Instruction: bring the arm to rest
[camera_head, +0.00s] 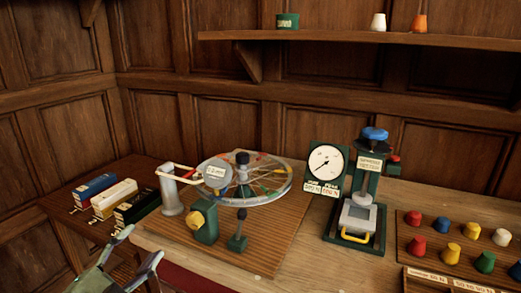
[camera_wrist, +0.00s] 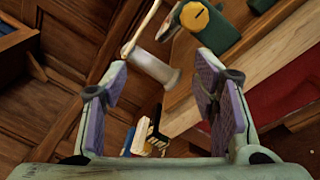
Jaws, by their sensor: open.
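My gripper (camera_head: 137,258) is at the lower left of the head view, in front of the workbench's left end. Its two fingers are apart and nothing is between them. In the wrist view my gripper (camera_wrist: 163,103) shows both finger pads spread wide, with bench parts and wood panelling seen beyond the gap. It touches nothing that I can see. The rest of my arm is mostly out of view.
On the workbench (camera_head: 290,215) stand a spoked wheel (camera_head: 262,195), a grey post (camera_head: 170,193), a green block with a yellow knob (camera_head: 206,220) and a press with a dial (camera_head: 355,215). Coloured knobs (camera_head: 449,253) sit at right. Boxes (camera_head: 113,197) lie on the left side table.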

